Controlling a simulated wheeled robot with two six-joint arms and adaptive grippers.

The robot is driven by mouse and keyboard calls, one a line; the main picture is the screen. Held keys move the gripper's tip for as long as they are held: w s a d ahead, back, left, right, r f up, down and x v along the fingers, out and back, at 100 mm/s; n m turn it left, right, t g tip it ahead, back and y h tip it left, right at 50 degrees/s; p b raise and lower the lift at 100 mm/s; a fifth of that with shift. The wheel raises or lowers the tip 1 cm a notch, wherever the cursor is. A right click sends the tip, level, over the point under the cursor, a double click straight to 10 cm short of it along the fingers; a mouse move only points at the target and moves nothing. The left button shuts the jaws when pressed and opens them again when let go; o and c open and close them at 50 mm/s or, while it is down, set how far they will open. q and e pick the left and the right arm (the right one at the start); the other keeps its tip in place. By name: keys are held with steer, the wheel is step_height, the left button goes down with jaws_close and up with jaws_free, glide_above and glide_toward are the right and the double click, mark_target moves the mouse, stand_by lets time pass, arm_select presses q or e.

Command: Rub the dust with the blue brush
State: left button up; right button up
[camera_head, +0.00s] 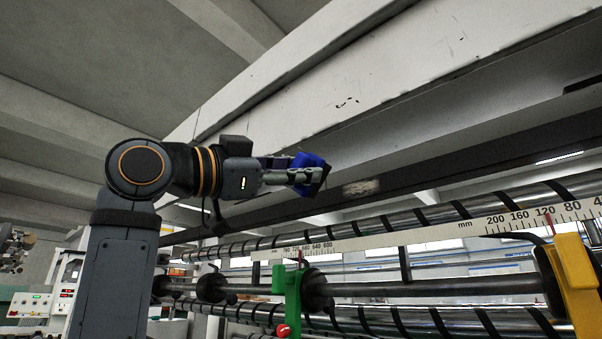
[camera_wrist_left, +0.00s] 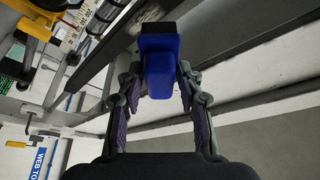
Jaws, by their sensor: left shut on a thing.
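The blue brush (camera_head: 305,172) is held in my left gripper (camera_head: 292,176), which reaches in from the left in the head view. In the left wrist view the blue brush (camera_wrist_left: 160,68) sits between the two fingers of the left gripper (camera_wrist_left: 160,88), with its dark end pointing away. A pale grey dust patch (camera_head: 361,187) lies on the dark beam (camera_head: 440,167), a little to the right of the brush. A gap shows between the brush and the patch in the head view. My right gripper is not in view.
A large white beam (camera_head: 400,75) runs diagonally above the dark one. Below are metal rollers (camera_head: 430,215), a millimetre scale (camera_head: 380,240), a green bracket (camera_head: 292,300) and a yellow bracket (camera_head: 577,285). A control panel (camera_head: 30,305) stands at lower left.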

mark_target(323, 182)
arm_select(q)
steer(key=shift+w+d, duration=0.1)
steer(key=shift+w+d+r+p, duration=0.1)
steer(key=shift+w+d+p, duration=0.25)
steer(key=shift+w+p, duration=0.1)
steer(key=shift+w+d+p, duration=0.6)
steer(key=shift+w+d, duration=0.25)
steer(key=shift+w, duration=0.3)
steer(key=shift+w+d+p, duration=0.6)
steer(key=shift+w+d, duration=0.2)
steer(key=shift+w, duration=0.3)
steer(key=shift+w+d+p, duration=0.55)
steer(key=shift+w, duration=0.25)
steer(key=shift+s, duration=0.1)
